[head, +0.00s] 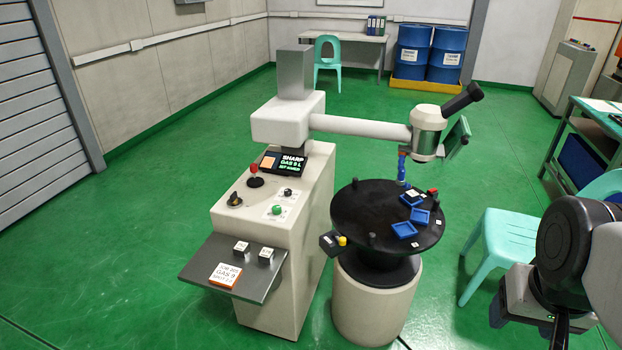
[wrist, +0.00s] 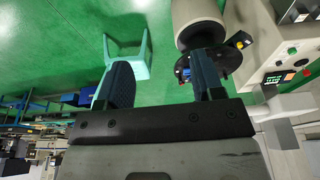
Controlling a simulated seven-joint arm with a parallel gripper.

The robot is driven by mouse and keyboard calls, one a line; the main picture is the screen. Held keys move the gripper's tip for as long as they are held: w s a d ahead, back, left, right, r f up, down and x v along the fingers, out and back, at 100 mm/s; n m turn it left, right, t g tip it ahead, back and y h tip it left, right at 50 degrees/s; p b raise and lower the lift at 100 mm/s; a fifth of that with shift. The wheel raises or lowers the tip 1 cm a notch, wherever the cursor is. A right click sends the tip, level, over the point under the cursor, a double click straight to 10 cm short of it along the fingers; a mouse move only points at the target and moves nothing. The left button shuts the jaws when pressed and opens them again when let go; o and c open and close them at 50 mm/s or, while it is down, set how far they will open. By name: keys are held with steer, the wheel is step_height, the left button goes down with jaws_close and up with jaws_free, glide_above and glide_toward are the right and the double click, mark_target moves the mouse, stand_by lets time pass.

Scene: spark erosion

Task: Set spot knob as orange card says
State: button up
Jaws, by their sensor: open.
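An orange-edged card (head: 225,274) lies on the grey shelf (head: 200,262) at the console's front. It seems to read "GAS 9" with a smaller line below starting "SPOT"; its number is too small to read surely. On the console (head: 255,238) are a black pointer knob (head: 234,199), a red-topped lever (head: 255,177), a green knob (head: 277,209) and a small black knob (head: 288,191). I cannot read which is the spot knob. My gripper (wrist: 162,82) is open and empty, its fingers apart in the wrist view. In the head view it is at the lower right, far from the console.
A lit display (head: 292,162) shows green text. A round black table (head: 385,240) with blue trays (head: 404,229) stands beside the console, under a welding microscope arm (head: 365,127). A turquoise chair (head: 508,235) is near my arm. Green floor is open in front.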

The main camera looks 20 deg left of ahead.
steer(key=shift+w+r, duration=0.1)
steer(key=shift+c, duration=0.3)
steer(key=w+a+r+n, duration=0.3)
steer(key=w+a+n, duration=0.1)
steer(key=w, duration=0.6)
steer(key=w+a+r+n, duration=0.2)
steer(key=w+a+n, duration=0.15)
steer(key=w, duration=0.65)
steer(key=w+a+f+n+g, duration=0.1)
steer(key=w+a+n, duration=0.3)
steer(key=w+a, duration=0.4)
steer(key=w+a+f+n, duration=0.1)
steer(key=w+a+n, duration=0.35)
steer(key=w, duration=0.55)
steer(key=w+a+f+n, duration=0.4)
steer(key=w+a+f, duration=0.3)
steer(key=a, duration=0.5)
steer(key=w+a+f+n+g, duration=0.1)
steer(key=w+a+f+n, duration=0.4)
steer(key=a+f, duration=0.5)
steer(key=w+a+f+n, duration=0.4)
steer(key=w+a+f, duration=0.4)
steer(key=a, duration=0.7)
steer(key=shift+w+f+g, duration=0.25)
steer(key=shift+w+g, duration=0.05)
steer(key=shift+w, duration=0.05)
steer(key=shift+a+f+n, duration=0.3)
steer(key=shift+a+f, duration=0.05)
steer(key=shift+a, duration=0.1)
